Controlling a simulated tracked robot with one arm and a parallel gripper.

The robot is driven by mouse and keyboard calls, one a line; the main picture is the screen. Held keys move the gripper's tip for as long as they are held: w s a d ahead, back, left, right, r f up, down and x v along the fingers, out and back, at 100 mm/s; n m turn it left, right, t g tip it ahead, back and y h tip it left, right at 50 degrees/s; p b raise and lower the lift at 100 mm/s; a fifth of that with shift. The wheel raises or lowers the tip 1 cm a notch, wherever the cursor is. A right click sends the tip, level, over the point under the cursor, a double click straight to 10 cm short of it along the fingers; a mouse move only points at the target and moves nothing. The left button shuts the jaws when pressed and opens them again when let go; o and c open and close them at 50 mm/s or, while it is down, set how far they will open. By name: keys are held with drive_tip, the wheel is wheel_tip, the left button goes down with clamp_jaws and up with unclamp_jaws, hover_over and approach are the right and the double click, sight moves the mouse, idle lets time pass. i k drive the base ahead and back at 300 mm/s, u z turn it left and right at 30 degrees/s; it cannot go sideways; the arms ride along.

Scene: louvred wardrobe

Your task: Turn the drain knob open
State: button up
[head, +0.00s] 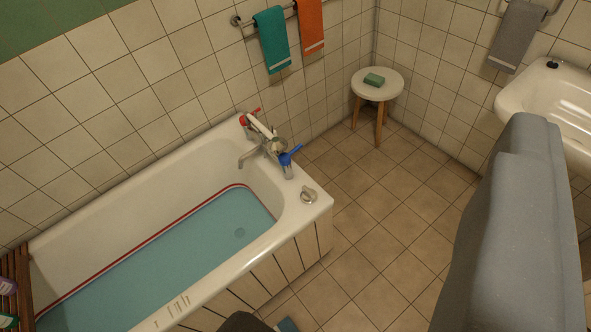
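A round metal knob (308,194), which looks like the drain knob, sits on the near right corner of the white bathtub's rim (322,204). It has a short raised grip; I cannot tell its setting from here. A red line runs along the inner wall just above the water. My gripper's fingers are not in view. A large grey part of my arm fills the lower right, well apart from the knob.
A tap with red and blue handles (268,142) stands on the rim behind the knob. A stool (391,87) with a green soap stands in the back corner, and a washbasin (540,95) at right. A wooden rack (18,287) lies across the tub's left end.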

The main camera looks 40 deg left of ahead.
sight(308, 195)
drive_tip(key=u, duration=0.3)
drive_tip(key=i, duration=1.2)
drive_tip(key=u, duration=0.3)
